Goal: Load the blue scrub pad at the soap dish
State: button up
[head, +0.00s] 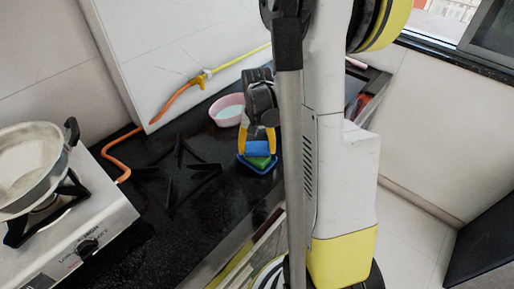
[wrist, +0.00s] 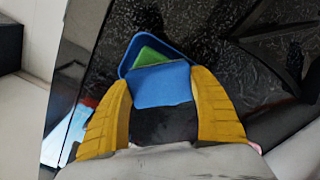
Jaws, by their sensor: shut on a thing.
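My gripper (head: 257,147) points down over the black counter in the head view. Its yellow fingers are shut on the blue scrub pad (head: 257,150), which also shows between the fingers in the wrist view (wrist: 162,86). Below the pad is a blue tray (head: 262,172) with a green pad (wrist: 151,56) in it. The held pad overlaps the tray and green pad in both views; I cannot tell whether it touches them. A pink bowl (head: 226,121) with pale contents stands just behind and left of my gripper; it may be the soap dish.
A gas stove (head: 104,205) with a metal pan (head: 28,168) stands at the left. A black trivet-like grate (head: 178,170) lies on the counter left of the tray. An orange hose (head: 120,160) runs along the wall. The counter's front edge is close to the tray.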

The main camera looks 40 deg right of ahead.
aim_at(257, 146)
jog(key=shift+f+b, duration=0.4)
dwell(1.3)
jog(key=shift+r, duration=0.15)
jog(key=shift+r+p, duration=2.55)
jog(key=shift+r, duration=0.85)
